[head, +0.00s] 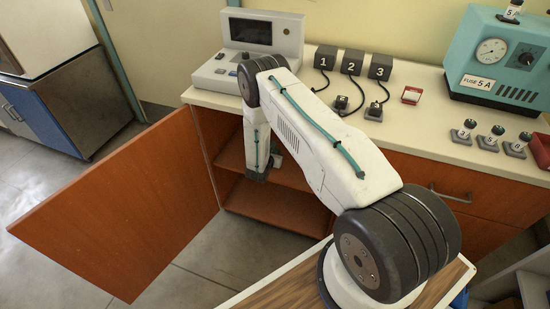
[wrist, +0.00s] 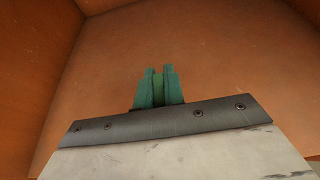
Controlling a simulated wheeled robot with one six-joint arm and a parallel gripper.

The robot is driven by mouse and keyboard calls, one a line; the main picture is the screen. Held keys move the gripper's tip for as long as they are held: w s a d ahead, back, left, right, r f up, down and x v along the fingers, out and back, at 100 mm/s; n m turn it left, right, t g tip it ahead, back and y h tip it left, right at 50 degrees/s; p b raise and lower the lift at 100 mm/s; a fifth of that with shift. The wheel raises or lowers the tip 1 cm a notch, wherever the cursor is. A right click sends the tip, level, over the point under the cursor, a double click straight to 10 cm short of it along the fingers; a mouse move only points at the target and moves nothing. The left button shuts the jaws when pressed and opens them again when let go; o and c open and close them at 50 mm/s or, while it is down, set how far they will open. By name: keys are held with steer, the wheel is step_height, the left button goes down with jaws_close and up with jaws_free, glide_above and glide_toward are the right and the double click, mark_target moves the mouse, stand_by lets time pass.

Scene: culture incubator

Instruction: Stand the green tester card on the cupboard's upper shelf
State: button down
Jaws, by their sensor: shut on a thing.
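My gripper (wrist: 158,72) shows in the wrist view as two teal fingers, shut on the green tester card (wrist: 158,92). Only a narrow green strip of the card shows between the fingers. Around them are the orange-brown inner faces of the cupboard; I cannot tell whether the card touches the shelf. In the head view the cupboard (head: 228,131) stands open under the counter's left part, and my arm reaches down into its opening. The upper shelf (head: 292,177) shows partly behind my arm. The fingers and card are hidden in the head view.
The open cupboard door (head: 125,210) swings out to the left.

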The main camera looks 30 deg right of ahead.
steer(key=shift+f, duration=1.75)
steer(key=c, duration=1.5)
jaws_free()
steer(key=shift+f, duration=0.15)
steer(key=shift+r, duration=0.2)
steer(key=v, duration=1.2)
